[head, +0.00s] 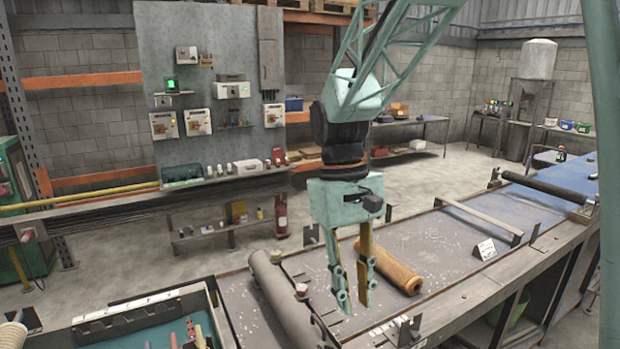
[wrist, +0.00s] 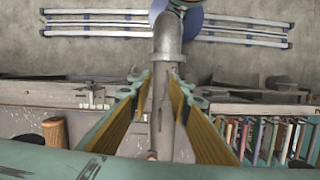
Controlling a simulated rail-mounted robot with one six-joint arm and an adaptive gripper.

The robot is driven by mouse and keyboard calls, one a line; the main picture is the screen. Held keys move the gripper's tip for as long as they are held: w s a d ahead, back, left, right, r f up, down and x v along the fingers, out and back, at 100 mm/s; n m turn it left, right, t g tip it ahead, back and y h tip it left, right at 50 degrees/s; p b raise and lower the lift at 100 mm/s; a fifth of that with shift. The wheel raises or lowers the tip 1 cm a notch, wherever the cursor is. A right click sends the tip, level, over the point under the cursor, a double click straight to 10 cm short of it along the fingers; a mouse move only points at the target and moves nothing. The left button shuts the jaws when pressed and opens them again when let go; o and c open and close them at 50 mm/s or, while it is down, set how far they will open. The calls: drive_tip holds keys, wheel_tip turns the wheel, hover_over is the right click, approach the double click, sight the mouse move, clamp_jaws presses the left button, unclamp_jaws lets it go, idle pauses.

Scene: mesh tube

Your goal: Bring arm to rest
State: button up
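My gripper (head: 355,296) hangs from the arm, fingers pointing down, over the grey bench top (head: 440,240). Its two fingers are apart with nothing gripped between them. A tan mesh tube (head: 394,268) lies on the bench just right of and behind the fingers, and one finger overlaps part of it in the head view. In the wrist view my gripper (wrist: 160,78) shows as two spread fingers with yellow inner pads. The mesh tube (wrist: 55,132) shows there at lower left, outside the fingers.
A thick grey cylinder (head: 283,300) lies left of the fingers; in the wrist view a grey cylinder (wrist: 166,45) runs behind the finger gap. A teal tray with coloured pieces (head: 150,335) is at lower left. A small white sign (head: 484,250) and long dark roller (head: 545,187) are right.

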drive_tip(key=s+d+r+m+t+y+b, duration=0.1)
drive_tip(key=s+d+r+b, duration=0.15)
drive_tip(key=s+d, duration=0.2)
drive_tip(key=s+d+r+m+t+b, duration=0.1)
drive_tip(key=s+d+r+t, duration=0.15)
drive_tip(key=s, duration=0.35)
drive_tip(key=s+d+f+m+t+b, duration=0.1)
drive_tip(key=s+d+b, duration=0.1)
drive_tip(key=s, duration=0.5)
drive_tip(key=s+d+f+m+t+b, duration=0.1)
drive_tip(key=s+d+t+b, duration=0.1)
drive_tip(key=s, duration=0.5)
drive_tip(key=shift+s+d+m, duration=0.3)
drive_tip(key=shift+d, duration=0.35)
